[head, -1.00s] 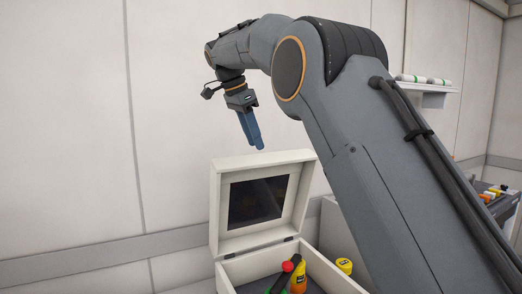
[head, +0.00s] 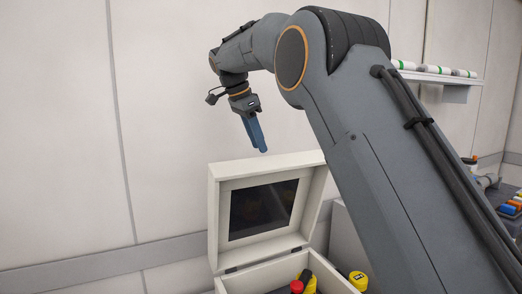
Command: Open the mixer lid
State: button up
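The mixer is not clearly identifiable; the only lidded thing here is a cream box (head: 262,275) at the bottom centre. Its lid (head: 215,215), with a dark window (head: 263,208), stands raised on hinges at the back edge.
A yellow container (head: 358,279) stands right of the box, partly behind my arm. A wall shelf (head: 450,89) with white and green cylinders is at upper right. A surface with coloured items (head: 511,207) is at the right edge. Bare wall lies left of the box.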

jog(key=shift+p+x, duration=0.55)
jog(key=shift+x, duration=1.55)
grip_shut()
